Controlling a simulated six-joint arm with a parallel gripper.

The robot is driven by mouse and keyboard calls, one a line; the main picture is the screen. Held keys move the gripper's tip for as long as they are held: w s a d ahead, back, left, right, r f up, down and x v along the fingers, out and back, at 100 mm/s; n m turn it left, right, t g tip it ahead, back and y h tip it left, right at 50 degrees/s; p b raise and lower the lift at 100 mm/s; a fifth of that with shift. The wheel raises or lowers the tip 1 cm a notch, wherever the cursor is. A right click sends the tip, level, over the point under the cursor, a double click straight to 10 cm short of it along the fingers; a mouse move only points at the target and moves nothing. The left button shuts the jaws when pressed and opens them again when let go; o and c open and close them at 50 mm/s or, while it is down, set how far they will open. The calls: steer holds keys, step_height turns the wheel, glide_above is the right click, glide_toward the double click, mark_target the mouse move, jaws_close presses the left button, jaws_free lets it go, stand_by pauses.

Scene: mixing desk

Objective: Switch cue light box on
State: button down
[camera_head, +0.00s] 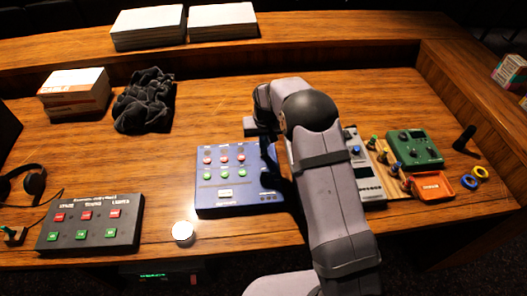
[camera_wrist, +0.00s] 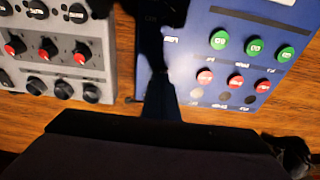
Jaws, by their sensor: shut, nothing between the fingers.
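A blue control box (camera_head: 222,196) lies mid-desk with a row of red buttons, a row of green buttons and a white label. The wrist view shows part of this blue box (camera_wrist: 203,45). A black box (camera_head: 125,232) at the front left has three columns, each with a red and a green button. I cannot read which of the two is titled cue light box. My gripper (camera_wrist: 161,76) is shut and empty, above the blue box's edge near the grey mixer. Contact with the box cannot be told.
A grey mixer (camera_wrist: 67,50) with knobs adjoins the blue box. A green box (camera_head: 414,148) and orange tray (camera_head: 432,186) stand right. A white round thing (camera_head: 183,232) sits between the black and blue boxes. Dark cloth (camera_head: 146,102) and stacked boxes (camera_head: 75,92) lie at the back left.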

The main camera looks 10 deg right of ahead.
steer(key=shift+f+b, duration=0.35)
steer(key=shift+f, duration=0.25)
stand_by(0.3)
steer(key=shift+r, duration=0.15)
steer(key=shift+r+p, duration=2.3)
steer(key=shift+r, duration=1.1)
steer(key=s+d+r, duration=0.2)
steer(key=s, duration=0.9)
steer(key=s+d+r+g, duration=0.1)
steer(key=s+d+r, duration=0.1)
steer(key=s, duration=0.8)
steer(key=s+d+r, duration=0.3)
steer(key=s, duration=0.8)
steer(key=shift+s+r+g, duration=0.2)
steer(key=shift+s+g, duration=0.15)
steer(key=shift+g, duration=0.05)
